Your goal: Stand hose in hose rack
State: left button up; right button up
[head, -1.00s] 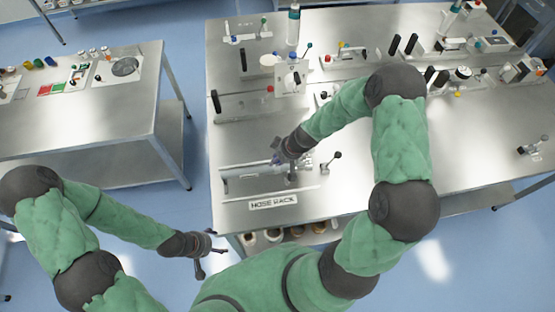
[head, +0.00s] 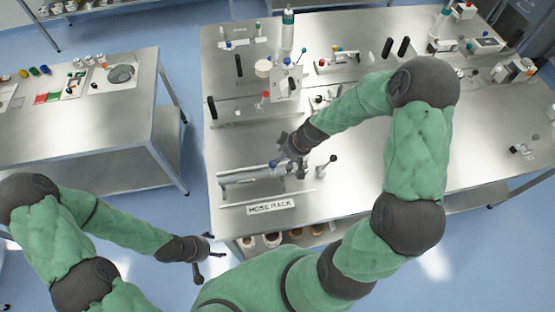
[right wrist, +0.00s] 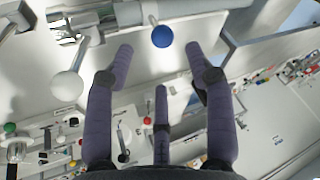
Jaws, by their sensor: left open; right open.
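The hose rack's label plate (head: 271,208) reads "HOSE RACK" and stands at the near left edge of the central steel table. Behind it, a grey tube-like piece (head: 245,178), which looks like the hose, lies roughly level across the rack area. My right gripper (head: 283,160) is open over its right end, and its fingers partly hide that end. In the right wrist view a blue ball (right wrist: 162,36) shows between the spread, empty fingers, near a pale tube (right wrist: 185,8) across the top. My left gripper (head: 207,258) is open and empty, off the table's near left corner.
A lever with a dark ball (head: 327,165) stands right of my right gripper. A white ball knob (right wrist: 66,86) shows close to its fingers. Fixtures with black handles (head: 403,47) crowd the table's back. A side table (head: 95,115) stands left across a floor gap.

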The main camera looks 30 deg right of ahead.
jog(key=s+a+f+m+g, duration=0.1)
jog(key=s+a+f+m, duration=0.1)
jog(key=s+a+f, duration=0.2)
jog(key=s+a+f+m+g, duration=0.1)
jog(key=s+a+f, duration=0.4)
jog(key=s+a+f+m+g, duration=0.1)
jog(key=s+a+f+m, duration=0.1)
jog(key=s+a+f, duration=0.3)
jog(key=shift+a+f+m, duration=0.1)
jog(key=shift+f+m, duration=0.05)
jog(key=shift+m, duration=0.15)
jog(key=shift+s+a+f+y, duration=0.15)
jog(key=shift+s+a+y, duration=0.15)
jog(key=shift+s, duration=0.1)
jog(key=shift+d, duration=0.1)
